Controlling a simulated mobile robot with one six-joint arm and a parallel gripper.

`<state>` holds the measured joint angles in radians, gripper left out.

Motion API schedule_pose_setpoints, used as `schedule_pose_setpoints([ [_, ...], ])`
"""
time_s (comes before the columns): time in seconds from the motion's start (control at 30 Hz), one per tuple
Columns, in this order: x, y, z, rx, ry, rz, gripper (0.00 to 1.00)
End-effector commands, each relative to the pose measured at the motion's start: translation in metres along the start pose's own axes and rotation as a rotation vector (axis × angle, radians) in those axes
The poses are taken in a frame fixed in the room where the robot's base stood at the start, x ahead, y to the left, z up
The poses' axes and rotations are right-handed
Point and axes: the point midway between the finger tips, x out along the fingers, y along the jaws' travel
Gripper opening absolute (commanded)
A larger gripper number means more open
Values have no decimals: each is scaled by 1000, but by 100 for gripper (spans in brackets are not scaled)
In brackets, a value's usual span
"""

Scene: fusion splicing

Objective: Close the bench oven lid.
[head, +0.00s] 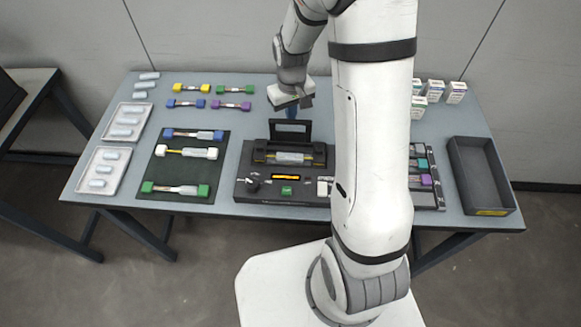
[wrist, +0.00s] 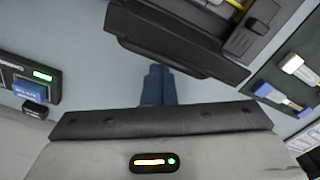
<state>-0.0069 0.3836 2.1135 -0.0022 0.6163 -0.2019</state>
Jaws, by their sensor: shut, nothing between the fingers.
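The bench oven (head: 318,158) is a black unit in the middle of the table. Its lid (head: 290,124) stands raised at the back edge, a dark frame with an opening. A clear piece (head: 290,157) lies in the oven's trough. My gripper (head: 291,113) is shut and empty, with its blue fingers just behind the raised lid. In the wrist view the blue fingers (wrist: 156,84) are together, close to the dark lid (wrist: 175,42); whether they touch it I cannot tell.
A dark mat (head: 200,138) with several capped holders lies left of the oven. White trays (head: 116,137) are at the far left. A black bin (head: 470,160) is at the right. White boxes (head: 455,91) stand at the back right. My arm hides part of the table.

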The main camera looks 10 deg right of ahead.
Motion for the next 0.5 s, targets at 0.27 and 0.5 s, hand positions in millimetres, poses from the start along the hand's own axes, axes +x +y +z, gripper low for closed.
schedule_pose_setpoints([
  [0.27, 10, -11, 23, -1, -38, -10, 0],
  [0.5, 8, -15, 31, 0, -33, -8, 0],
])
